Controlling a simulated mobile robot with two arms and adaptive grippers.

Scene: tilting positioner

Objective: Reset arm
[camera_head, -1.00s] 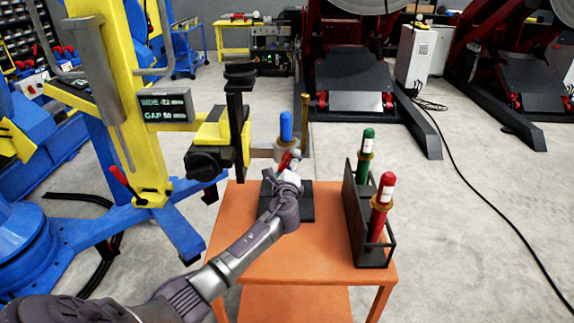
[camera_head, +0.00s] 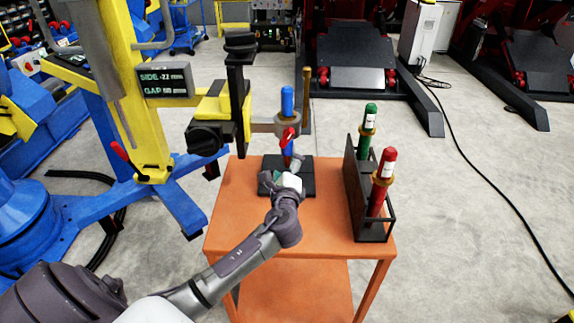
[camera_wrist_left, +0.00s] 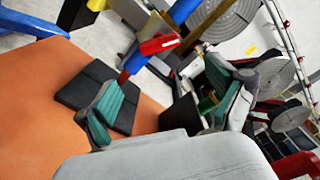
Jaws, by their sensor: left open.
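A blue-topped tool (camera_head: 287,101) stands upright in a ring at the end of the yellow-and-black positioner arm (camera_head: 213,116), above a black pad on the orange table. A red lever (camera_head: 287,138) sticks out from the tool just below the ring. The tool's blue shaft also shows in the left wrist view (camera_wrist_left: 182,12). My left gripper (camera_head: 281,178) is open and empty over the near part of the pad, on the near side of the tool and apart from it. Its green-padded fingers (camera_wrist_left: 170,97) are spread in the wrist view. My right gripper is not in view.
A black rack (camera_head: 372,228) on the table's right side holds a green tool (camera_head: 367,125) and a red tool (camera_head: 383,180). The orange table (camera_head: 325,222) is clear between pad and rack. The blue positioner base (camera_head: 110,200) stands at left. A display (camera_head: 165,80) hangs on the yellow column.

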